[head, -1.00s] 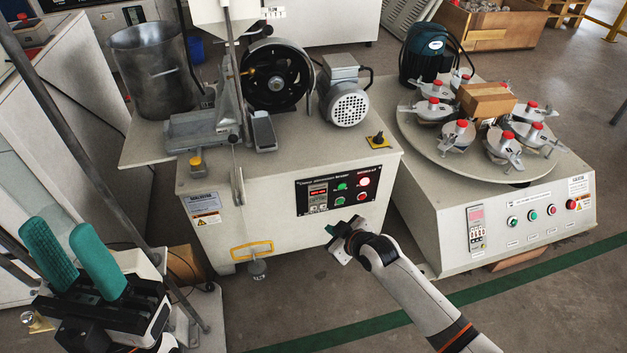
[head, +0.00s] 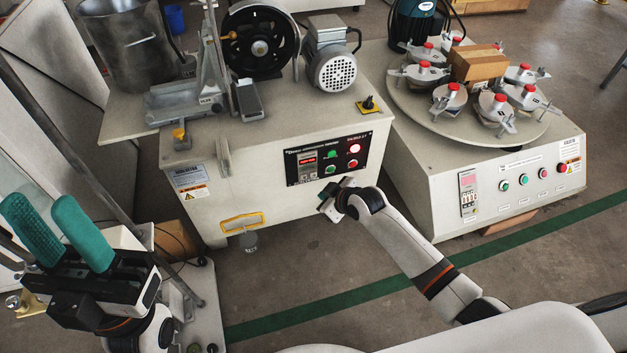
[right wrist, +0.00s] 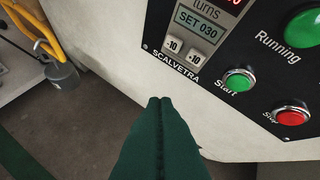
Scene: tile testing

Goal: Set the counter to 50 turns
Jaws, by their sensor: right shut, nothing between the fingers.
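The counter (right wrist: 203,25) is on the black control panel (head: 328,158) on the front of the left machine. In the right wrist view its set line reads "SET 030"; the red digits above are cut off by the frame. Two small white keys sit below it, a left key (right wrist: 172,46) marked -10 and a right key (right wrist: 195,58) that looks like +10. My right gripper (right wrist: 160,103) is shut and empty, its green tips below the keys and apart from the panel. In the head view it (head: 328,204) is just below the panel. My left gripper (head: 42,207) is open and empty at far left.
A yellow handle (head: 242,223) with a hanging weight is lower left. A second machine (head: 520,187) with a round table stands right.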

